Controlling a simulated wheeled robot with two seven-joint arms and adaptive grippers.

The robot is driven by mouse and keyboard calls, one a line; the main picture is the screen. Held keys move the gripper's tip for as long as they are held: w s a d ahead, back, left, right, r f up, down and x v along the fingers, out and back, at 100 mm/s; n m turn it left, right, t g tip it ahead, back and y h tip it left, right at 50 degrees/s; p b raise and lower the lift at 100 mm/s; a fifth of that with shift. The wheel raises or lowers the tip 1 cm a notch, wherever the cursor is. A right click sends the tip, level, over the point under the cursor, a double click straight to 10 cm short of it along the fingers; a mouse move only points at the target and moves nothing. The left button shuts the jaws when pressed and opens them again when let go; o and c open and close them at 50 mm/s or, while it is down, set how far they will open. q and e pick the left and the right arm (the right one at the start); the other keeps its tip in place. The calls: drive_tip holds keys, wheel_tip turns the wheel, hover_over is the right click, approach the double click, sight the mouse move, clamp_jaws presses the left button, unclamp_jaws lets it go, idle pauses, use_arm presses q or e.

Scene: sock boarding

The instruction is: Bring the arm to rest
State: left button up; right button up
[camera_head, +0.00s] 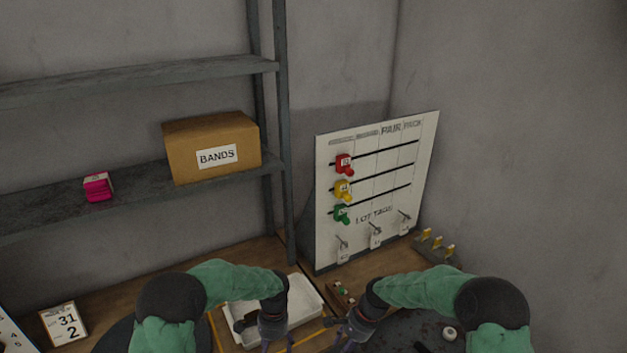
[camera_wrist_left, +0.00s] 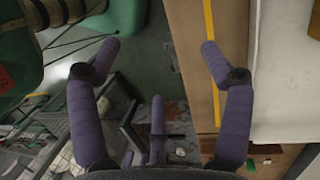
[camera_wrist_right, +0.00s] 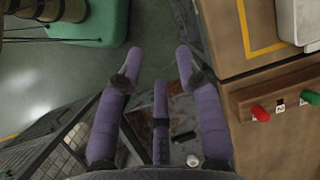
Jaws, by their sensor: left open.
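My left gripper (camera_head: 277,343) hangs over the front edge of the table in the head view. In the left wrist view its purple fingers (camera_wrist_left: 159,50) are spread wide with nothing between them. My right gripper (camera_head: 350,340) is a short way to the right of it, also low at the front edge. In the right wrist view its fingers (camera_wrist_right: 158,58) are apart, closer together than the left ones, and empty. Both arms are bent in front of me in green sleeves, and the fingertips are partly cut off in the head view.
A white tray (camera_head: 305,297) lies on the wooden table (camera_head: 245,256) just beyond my grippers. A white board (camera_head: 388,160) with red, yellow and green pegs stands behind. A BANDS box (camera_head: 190,153) and a pink item (camera_head: 98,187) sit on the left shelf. A calendar (camera_head: 64,324) stands front left.

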use_arm(q)
drive_tip(key=s+d+f+n+h, duration=0.2)
drive_tip(key=s+f+n+h, duration=0.3)
drive_tip(key=s+f, duration=0.85)
use_arm(e)
drive_tip(key=s+d+f+n, duration=0.2)
drive_tip(key=s+f+n, duration=0.1)
drive_tip(key=s+f, duration=1)
use_arm(q)
drive_tip(key=s+a+f+n+t, duration=0.2)
drive_tip(key=s+n+t, duration=0.1)
drive_tip(key=s+n, duration=0.75)
use_arm(e)
drive_tip(key=s+f+n+t, duration=0.1)
drive_tip(key=s+f+n, duration=0.2)
drive_tip(key=s, duration=1)
use_arm(q)
wheel_tip(320, 180, down, 8)
drive_tip(key=d+m+b, duration=0.2)
drive_tip(key=m+b, duration=0.1)
drive_tip(key=b, duration=0.7)
drive_tip(key=shift+w+f, duration=0.15)
drive_tip(key=shift+w, duration=0.1)
use_arm(e)
wheel_tip(320, 180, down, 9)
drive_tip(key=w+n, duration=0.1)
drive_tip(key=shift+w+a+r+n, duration=0.2)
drive_tip(key=shift+w+a+n, duration=0.1)
drive_tip(key=shift+a, duration=0.1)
